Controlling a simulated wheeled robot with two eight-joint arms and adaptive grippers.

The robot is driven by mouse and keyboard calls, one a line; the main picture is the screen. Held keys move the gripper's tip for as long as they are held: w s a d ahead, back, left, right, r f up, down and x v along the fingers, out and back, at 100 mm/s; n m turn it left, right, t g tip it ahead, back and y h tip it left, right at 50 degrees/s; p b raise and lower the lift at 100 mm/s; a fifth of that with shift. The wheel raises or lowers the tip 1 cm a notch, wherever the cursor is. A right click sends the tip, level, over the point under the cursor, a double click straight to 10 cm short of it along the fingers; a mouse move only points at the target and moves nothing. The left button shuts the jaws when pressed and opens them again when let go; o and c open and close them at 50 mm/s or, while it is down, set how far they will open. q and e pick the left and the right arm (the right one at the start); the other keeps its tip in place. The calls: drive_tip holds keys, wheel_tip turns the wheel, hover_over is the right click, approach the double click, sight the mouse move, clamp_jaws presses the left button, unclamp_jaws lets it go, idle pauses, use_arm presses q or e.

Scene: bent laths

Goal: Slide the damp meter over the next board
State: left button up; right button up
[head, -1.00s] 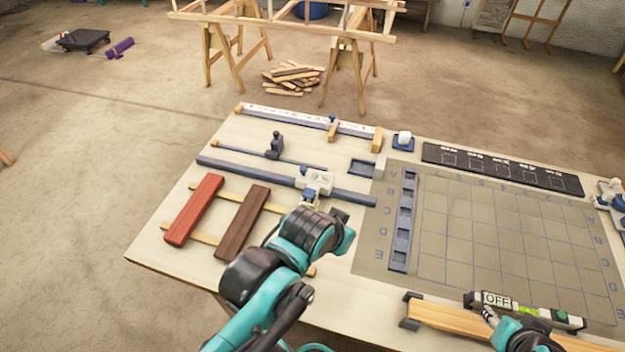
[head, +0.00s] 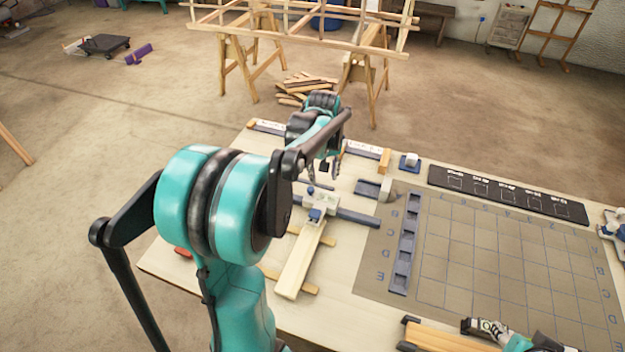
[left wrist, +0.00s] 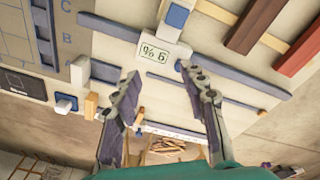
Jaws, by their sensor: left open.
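The damp meter (head: 318,203), a white block with a small screen and blue parts, sits on a dark blue rail (head: 358,217). In the left wrist view the meter (left wrist: 168,42) shows its screen, upside down. A pale board (head: 301,262) lies with its far end at the meter. The dark brown board (left wrist: 250,28) and red board (left wrist: 297,52) show beside it in the wrist view; my arm hides most of them in the head view. My left gripper (left wrist: 159,76) is open and empty, its fingers pointing at the meter. My right gripper (head: 517,343) is partly cut off; its jaws are unclear.
A gridded mat (head: 480,240) with a slotted dark strip (head: 404,245) lies right of the rail. A white-scaled rail (head: 363,150) runs behind. A wooden piece (head: 440,338) lies at the front.

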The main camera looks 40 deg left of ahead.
sight(310, 188)
use_arm(q)
drive_tip(key=a+f, duration=0.1)
drive_tip(key=a, duration=0.1)
drive_tip(key=w+a+f+n, duration=0.1)
drive_tip(key=a, duration=0.1)
drive_tip(key=w+a+f+n+g, duration=0.1)
drive_tip(key=shift+a+f+h+p, duration=0.1)
drive_tip(key=shift+a+h+p, duration=0.2)
drive_tip(key=shift+a+p, duration=0.1)
drive_tip(key=shift+a+f+n, duration=0.2)
drive_tip(key=shift+f+n, duration=0.05)
drive_tip(key=shift+n, duration=0.05)
wheel_tip(310, 188, down, 8)
drive_tip(key=shift+r+b, duration=0.15)
drive_tip(key=shift+b, duration=0.8)
clamp_jaws()
